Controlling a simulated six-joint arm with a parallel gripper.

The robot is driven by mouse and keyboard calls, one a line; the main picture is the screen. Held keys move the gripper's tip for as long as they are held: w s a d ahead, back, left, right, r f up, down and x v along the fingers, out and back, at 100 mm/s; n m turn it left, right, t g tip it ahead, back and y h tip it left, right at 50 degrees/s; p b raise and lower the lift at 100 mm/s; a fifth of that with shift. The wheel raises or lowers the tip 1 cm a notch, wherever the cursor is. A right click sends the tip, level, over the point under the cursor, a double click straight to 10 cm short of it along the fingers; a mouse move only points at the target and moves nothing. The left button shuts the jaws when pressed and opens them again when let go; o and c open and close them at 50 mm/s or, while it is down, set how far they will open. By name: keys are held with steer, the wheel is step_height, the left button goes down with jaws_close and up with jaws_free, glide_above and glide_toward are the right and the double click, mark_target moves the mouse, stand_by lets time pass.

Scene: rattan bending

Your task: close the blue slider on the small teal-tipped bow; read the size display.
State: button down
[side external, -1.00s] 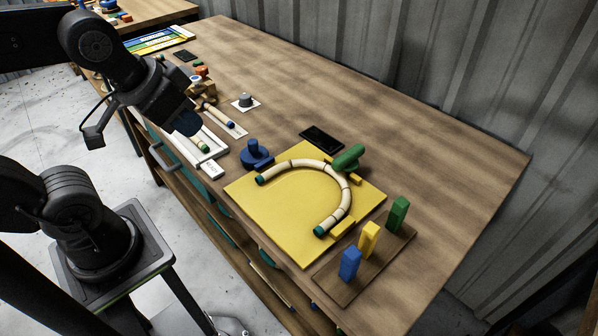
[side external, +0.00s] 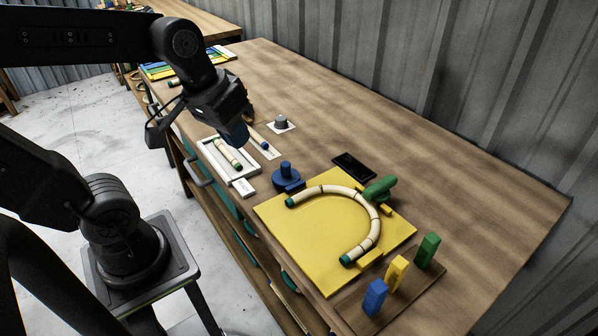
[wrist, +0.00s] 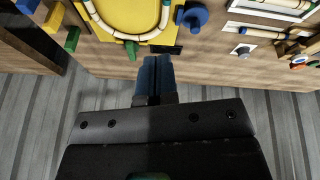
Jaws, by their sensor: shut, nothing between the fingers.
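The cream bow with teal tips (side external: 377,223) lies as an open curve on the yellow board (side external: 305,242). It also shows at the top of the wrist view (wrist: 166,15). The blue slider (side external: 287,179) stands at the board's back-left edge, close to one teal tip; whether they touch is unclear. A green slider (side external: 380,189) sits at the bow's outer right side. The dark display (side external: 353,166) lies behind the board; I cannot read it. My gripper (side external: 238,138) is shut and empty, above the table to the left of and behind the blue slider.
A white tray (side external: 245,172) with a teal-tipped rod stands left of the slider. A grey knob on a white card (side external: 281,124) lies behind. Blue, yellow and green blocks (side external: 398,272) stand on a brown board in front. The right tabletop is clear; a corrugated wall (side external: 460,80) bounds the back.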

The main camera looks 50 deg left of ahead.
steer(key=w+a+f+n+h, duration=0.35)
steer(key=a+n, duration=0.25)
steer(key=a, duration=0.2)
steer(key=w+a+f+n+g+h, duration=0.1)
steer(key=w+a+f+n+h, duration=0.2)
steer(key=a+n, duration=0.4)
steer(key=w+a+f+n+h, duration=0.2)
steer(key=w+a+f+n, duration=0.3)
steer(key=a, duration=0.3)
glide_toward(289, 175)
steer(key=f, duration=0.1)
steer(key=a+f, duration=0.1)
steer(key=f, duration=0.1)
steer(key=shift+s+a+f+n, duration=0.2)
steer(key=shift+n, duration=0.2)
steer(key=shift+w+d+r, duration=0.1)
steer(key=shift+w+d, duration=0.1)
steer(key=shift+d, duration=0.35)
steer(key=shift+w+d+r, duration=0.1)
steer(key=shift+w+d, duration=0.1)
steer(key=shift+d, duration=0.35)
steer(key=shift+w+d, duration=0.2)
steer(key=shift+d, duration=0.45)
